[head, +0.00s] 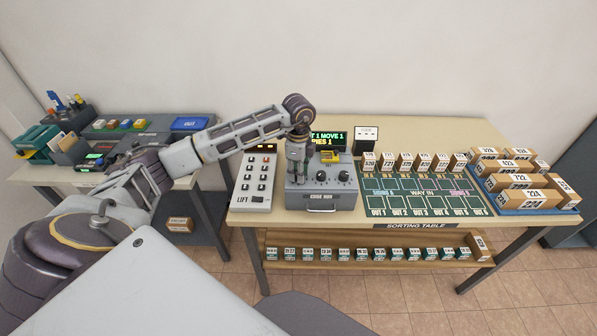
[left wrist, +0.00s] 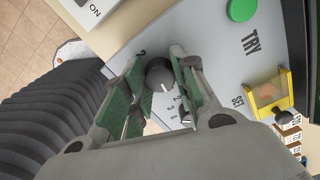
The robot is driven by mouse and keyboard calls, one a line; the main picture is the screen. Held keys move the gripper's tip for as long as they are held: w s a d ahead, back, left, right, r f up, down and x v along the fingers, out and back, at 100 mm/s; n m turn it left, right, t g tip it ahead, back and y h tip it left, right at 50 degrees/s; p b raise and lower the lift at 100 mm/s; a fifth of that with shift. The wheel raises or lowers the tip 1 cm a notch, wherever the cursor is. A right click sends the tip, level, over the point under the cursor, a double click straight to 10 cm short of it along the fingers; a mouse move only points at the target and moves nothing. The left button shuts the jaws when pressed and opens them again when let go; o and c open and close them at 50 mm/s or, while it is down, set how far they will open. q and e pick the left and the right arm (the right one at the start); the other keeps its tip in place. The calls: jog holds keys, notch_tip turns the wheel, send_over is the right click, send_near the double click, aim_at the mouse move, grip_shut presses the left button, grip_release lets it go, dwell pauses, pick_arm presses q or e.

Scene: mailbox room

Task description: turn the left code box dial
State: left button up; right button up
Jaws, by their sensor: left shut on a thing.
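The grey code box (head: 318,198) stands on the sorting table with a row of dark dials on its top. Two dials show in the head view, the middle dial (head: 321,176) and the right dial (head: 343,176). The left dial is hidden there behind my left gripper (head: 298,164), which points down onto the box's left side. In the left wrist view, the left dial (left wrist: 159,75) is a dark round knob with a pale pointer mark. My left gripper's green-padded fingers (left wrist: 163,82) are shut on it, one on either side. My right gripper is not in view.
The LIFT keypad (head: 257,180) stands close left of the box. A green-text display (head: 328,138) is behind it. A green TRY button (left wrist: 242,9) and yellow-framed SET control (left wrist: 270,93) sit near the dial. The green WAY IN board (head: 415,193) lies to the right.

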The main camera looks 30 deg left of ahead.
pick_arm(q)
jog(key=o, duration=1.1)
jog(key=shift+c, duration=0.2)
jog(key=shift+r, duration=0.1)
notch_tip(320, 180, up, 12)
dwell(0.6)
